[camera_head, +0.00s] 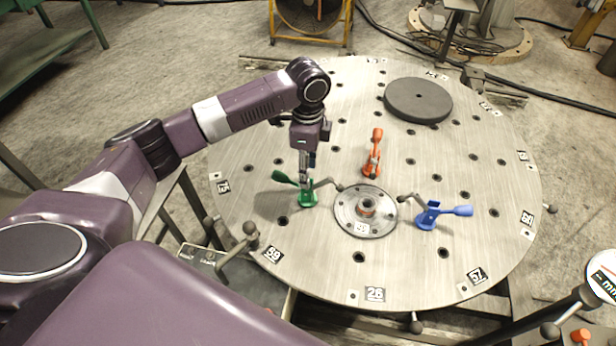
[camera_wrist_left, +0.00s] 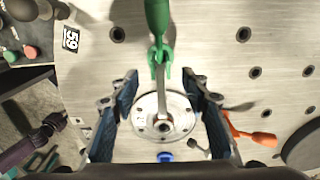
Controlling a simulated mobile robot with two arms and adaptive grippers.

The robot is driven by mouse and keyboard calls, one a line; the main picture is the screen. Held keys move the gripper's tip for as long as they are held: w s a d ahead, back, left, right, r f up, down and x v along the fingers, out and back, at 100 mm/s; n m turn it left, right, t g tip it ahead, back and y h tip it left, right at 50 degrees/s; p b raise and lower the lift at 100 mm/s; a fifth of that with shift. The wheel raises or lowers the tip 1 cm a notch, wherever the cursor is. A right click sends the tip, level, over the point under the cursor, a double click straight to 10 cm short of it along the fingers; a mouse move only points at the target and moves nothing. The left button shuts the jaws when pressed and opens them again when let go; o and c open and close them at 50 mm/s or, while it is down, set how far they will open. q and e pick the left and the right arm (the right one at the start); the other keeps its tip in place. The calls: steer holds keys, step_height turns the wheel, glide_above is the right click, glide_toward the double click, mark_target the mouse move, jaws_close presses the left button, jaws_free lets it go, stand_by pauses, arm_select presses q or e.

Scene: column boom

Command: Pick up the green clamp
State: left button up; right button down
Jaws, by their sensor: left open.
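The green clamp (camera_head: 308,197) stands on the round metal table (camera_head: 330,270), left of the central hub. Its green handle sticks out to the left and a grey arm points right toward the hub. In the left wrist view the green clamp (camera_wrist_left: 157,45) is at the top middle, partly cut off by the frame edge. My left gripper (camera_head: 305,178) points down just above the clamp. In the left wrist view my left gripper (camera_wrist_left: 160,105) has its fingers spread wide, with the clamp's grey arm showing between them. Nothing is held. My right gripper is not in view.
An orange clamp (camera_head: 373,155) stands behind the hub (camera_head: 366,211), and a blue clamp (camera_head: 436,214) stands to its right. A dark round disc (camera_head: 418,100) lies at the back right. Ball-ended levers ring the table's edge.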

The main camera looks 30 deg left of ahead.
mark_target(307, 194)
arm_select(q)
steer(key=f, duration=0.2)
steer(key=shift+s+f, duration=0.2)
steer(key=shift+f, duration=0.15)
step_height(307, 194, down, 4)
steer(key=shift+w+r+p, duration=0.15)
steer(key=shift+p, duration=0.45)
steer(key=shift+a+f, duration=0.1)
steer(key=shift+f, duration=0.4)
steer(key=shift+w, duration=0.1)
jaws_close()
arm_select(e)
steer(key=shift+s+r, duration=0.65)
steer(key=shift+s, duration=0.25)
